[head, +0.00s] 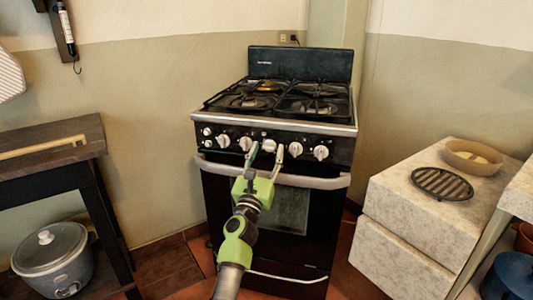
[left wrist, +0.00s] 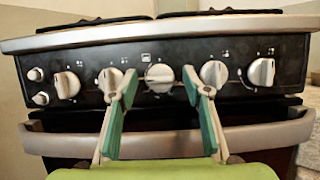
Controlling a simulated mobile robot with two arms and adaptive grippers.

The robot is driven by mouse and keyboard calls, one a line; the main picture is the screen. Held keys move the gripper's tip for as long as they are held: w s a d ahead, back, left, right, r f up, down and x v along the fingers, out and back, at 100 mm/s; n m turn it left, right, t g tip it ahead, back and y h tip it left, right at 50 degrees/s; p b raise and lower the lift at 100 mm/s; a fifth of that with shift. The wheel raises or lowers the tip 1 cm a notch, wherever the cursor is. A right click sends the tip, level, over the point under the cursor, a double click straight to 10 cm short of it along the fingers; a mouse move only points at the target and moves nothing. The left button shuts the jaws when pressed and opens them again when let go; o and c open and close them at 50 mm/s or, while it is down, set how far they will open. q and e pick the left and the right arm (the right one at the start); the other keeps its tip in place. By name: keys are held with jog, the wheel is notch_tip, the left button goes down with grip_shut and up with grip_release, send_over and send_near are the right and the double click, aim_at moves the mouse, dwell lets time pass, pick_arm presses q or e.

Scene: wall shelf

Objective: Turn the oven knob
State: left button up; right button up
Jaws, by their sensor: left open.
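The black oven (head: 318,215) stands against the wall with a row of white knobs on its front panel. My left gripper (head: 267,150) is open in front of this panel, fingers pointing at it. In the left wrist view, the middle knob (left wrist: 160,77) shows between the open fingertips of the left gripper (left wrist: 158,84). I cannot tell whether the fingers touch it. The fingers partly cover the knob to the left (left wrist: 109,80) and the knob to the right (left wrist: 214,73). The outer knobs (left wrist: 66,85) and (left wrist: 261,72) are uncovered. My right gripper is not in view.
The silver oven handle (head: 325,181) runs below the knobs, under my gripper. Black grates (head: 312,90) cover the stovetop. A dark table (head: 50,160) and a rice cooker (head: 52,262) are at left. A pale stone cabinet (head: 420,215) with a trivet (head: 442,184) and bowl (head: 473,155) is at right.

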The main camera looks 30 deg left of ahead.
pick_arm(q)
jog(key=c, duration=1.1)
